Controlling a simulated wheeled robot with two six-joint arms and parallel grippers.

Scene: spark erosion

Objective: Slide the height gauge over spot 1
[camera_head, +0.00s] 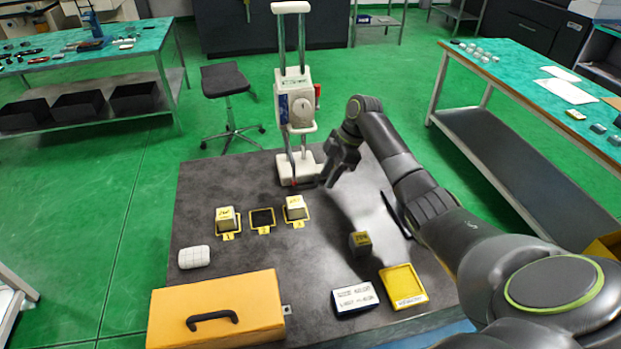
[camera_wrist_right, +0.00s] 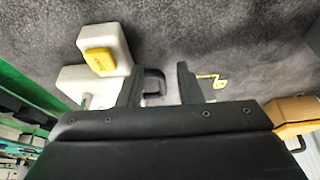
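The height gauge (camera_head: 297,120) stands upright at the back of the dark table, with a white base (camera_head: 299,168), two columns and a white head. Spot 1 (camera_head: 229,236) is a yellow-framed mark at the left of a row of three; a pale block with a yellow top (camera_head: 225,215) sits on it. My right gripper (camera_head: 322,183) is low, just right of the gauge's base. In the right wrist view its fingers (camera_wrist_right: 160,86) are apart, with a dark loop (camera_wrist_right: 153,83) showing between them. A white part with a yellow label (camera_wrist_right: 100,60) is beside the left finger. My left gripper is out of view.
Spot 2 (camera_head: 262,229) shows a dark centre; spot 3 bears another block (camera_head: 295,206). A white rounded object (camera_head: 194,257), orange case (camera_head: 215,305), dark block (camera_head: 360,243), sign (camera_head: 355,298) and yellow tray (camera_head: 418,299) are nearer. The table between the gauge and spots is clear.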

